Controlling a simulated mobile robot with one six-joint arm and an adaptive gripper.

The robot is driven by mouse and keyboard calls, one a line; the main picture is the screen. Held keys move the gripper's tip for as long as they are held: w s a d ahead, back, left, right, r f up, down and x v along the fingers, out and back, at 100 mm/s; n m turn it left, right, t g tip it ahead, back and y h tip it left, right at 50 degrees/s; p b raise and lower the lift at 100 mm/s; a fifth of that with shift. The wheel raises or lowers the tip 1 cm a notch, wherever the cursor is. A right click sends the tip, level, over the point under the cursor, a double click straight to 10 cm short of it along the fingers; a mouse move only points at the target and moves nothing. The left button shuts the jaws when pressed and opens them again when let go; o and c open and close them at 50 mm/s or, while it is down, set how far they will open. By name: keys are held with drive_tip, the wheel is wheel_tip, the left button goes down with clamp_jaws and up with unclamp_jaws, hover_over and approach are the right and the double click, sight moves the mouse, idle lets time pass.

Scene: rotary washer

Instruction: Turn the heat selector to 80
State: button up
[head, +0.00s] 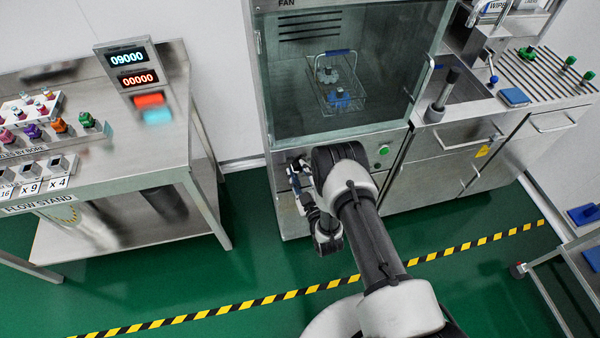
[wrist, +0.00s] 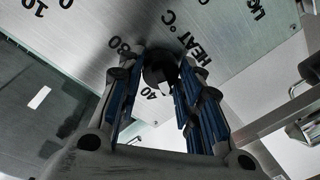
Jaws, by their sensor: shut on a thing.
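The heat selector is a dark round knob (wrist: 160,62) on a brushed metal panel, beside the printed words HEAT °C. The marks 80 and 40 show near it in the wrist view, the 80 at its upper left. My gripper (wrist: 158,88) has its blue-padded fingers closed on either side of the knob. Which mark the knob points to cannot be told, as the fingers hide part of it. In the head view my gripper (head: 303,178) is at the front panel of the washer cabinet (head: 283,205), below its glass window; the knob is hidden there.
A wire basket (head: 342,98) stands behind the window. A green button (head: 384,150) is on the panel right of my arm. A flow stand (head: 150,165) with displays stands at the left. A sink counter (head: 480,110) is at the right. The green floor between is clear.

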drive_tip(key=shift+c, duration=0.6)
drive_tip(key=shift+m, duration=0.3)
drive_tip(key=m+b, duration=0.1)
drive_tip(key=m, duration=0.8)
drive_tip(key=m+t+h+b, duration=0.1)
drive_tip(key=m, duration=0.8)
drive_tip(key=m+h+b, duration=0.1)
drive_tip(key=m, duration=0.9)
drive_tip(key=shift+a+t, duration=0.15)
drive_tip(key=shift+t, duration=0.15)
drive_tip(key=o, duration=1.1)
drive_tip(key=shift+f, duration=0.15)
drive_tip(key=shift+c, duration=0.2)
